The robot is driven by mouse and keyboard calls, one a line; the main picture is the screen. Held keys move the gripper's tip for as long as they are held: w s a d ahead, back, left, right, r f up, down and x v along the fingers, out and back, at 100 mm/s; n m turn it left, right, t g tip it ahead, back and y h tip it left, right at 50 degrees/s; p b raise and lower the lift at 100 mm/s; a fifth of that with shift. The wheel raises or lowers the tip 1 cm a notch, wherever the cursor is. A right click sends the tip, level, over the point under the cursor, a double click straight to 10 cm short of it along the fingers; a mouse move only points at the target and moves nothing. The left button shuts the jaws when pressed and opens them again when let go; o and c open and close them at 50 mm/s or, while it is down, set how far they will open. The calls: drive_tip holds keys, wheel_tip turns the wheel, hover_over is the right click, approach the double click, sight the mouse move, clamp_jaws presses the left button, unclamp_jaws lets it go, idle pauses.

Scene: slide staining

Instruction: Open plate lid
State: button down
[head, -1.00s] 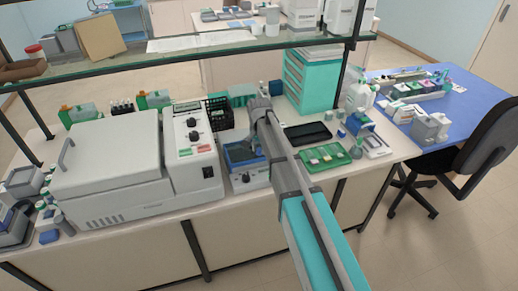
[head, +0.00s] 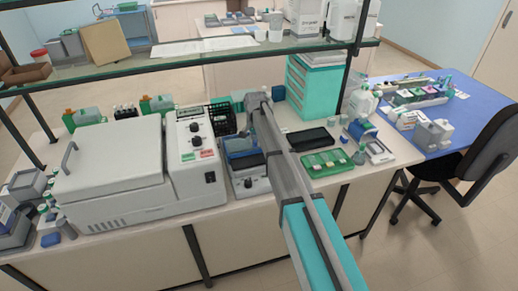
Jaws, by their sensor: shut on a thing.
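A small bench device (head: 250,187) with a dark flat plate (head: 246,162) on top stands just right of the large white machine. Its blue see-through lid (head: 237,146) is tilted up at the back of the plate, so the dark plate surface shows. My gripper (head: 256,138) is small and partly hidden by my arm at the lid's right side. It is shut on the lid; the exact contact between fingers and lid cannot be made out.
The large white machine (head: 110,185) is close on the left. A green slide tray (head: 326,163) and a black flat pad (head: 310,138) lie on the right. A black rack (head: 222,118) stands behind the device. A glass shelf (head: 190,58) crosses above the bench.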

drive_tip(key=w, duration=0.2)
drive_tip(key=w+a, duration=0.1)
drive_tip(key=w, duration=0.1)
drive_tip(key=shift+w+a, duration=0.15)
drive_tip(key=c, duration=0.5)
unclamp_jaws()
